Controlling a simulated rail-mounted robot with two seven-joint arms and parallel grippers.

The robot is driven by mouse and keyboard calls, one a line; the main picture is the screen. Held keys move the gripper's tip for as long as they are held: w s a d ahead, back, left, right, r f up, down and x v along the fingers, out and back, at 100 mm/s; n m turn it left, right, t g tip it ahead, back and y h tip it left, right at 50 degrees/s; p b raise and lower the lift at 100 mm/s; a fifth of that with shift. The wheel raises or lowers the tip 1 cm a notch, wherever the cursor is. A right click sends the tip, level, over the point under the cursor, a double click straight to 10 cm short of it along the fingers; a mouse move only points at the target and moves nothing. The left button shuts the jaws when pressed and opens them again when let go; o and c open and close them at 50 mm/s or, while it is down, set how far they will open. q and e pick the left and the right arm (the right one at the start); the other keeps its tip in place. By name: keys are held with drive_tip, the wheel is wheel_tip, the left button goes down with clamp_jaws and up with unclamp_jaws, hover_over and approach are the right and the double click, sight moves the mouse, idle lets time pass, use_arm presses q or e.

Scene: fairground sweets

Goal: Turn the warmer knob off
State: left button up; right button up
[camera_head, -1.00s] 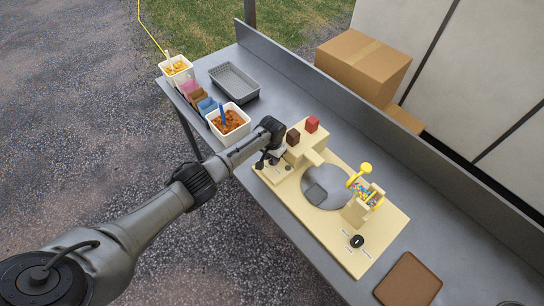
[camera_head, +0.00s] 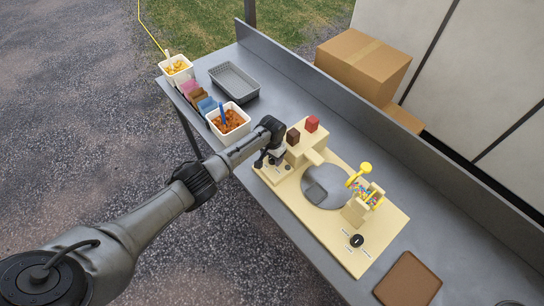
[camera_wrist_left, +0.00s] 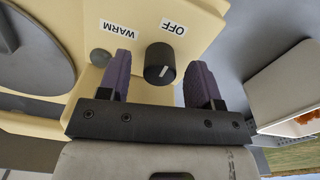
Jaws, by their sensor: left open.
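The warmer knob (camera_wrist_left: 160,63) is round and black with a white pointer line. It sits on the cream panel (camera_wrist_left: 200,30) by the labels OFF (camera_wrist_left: 173,26) and WARM (camera_wrist_left: 117,29). My left gripper (camera_wrist_left: 160,70) is open, with one finger on each side of the knob and a visible gap on both sides. The fingertips seem to reach about as far as the knob. In the head view my left gripper (camera_head: 267,159) is at the machine's left end and hides this knob. My right gripper is not in view.
The cream machine (camera_head: 385,225) has a grey round plate (camera_head: 336,197), a candy hopper (camera_head: 361,203) and another black knob (camera_head: 357,240) at its near end. A white tub (camera_head: 229,120) with a blue-handled tool stands just left of my gripper. A grey tray (camera_head: 234,81) is farther back.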

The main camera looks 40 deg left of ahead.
use_arm(q)
wheel_tip(320, 180, up, 14)
drive_tip(key=p, duration=0.1)
idle(0.6)
drive_tip(key=shift+f, duration=0.1)
idle(0.5)
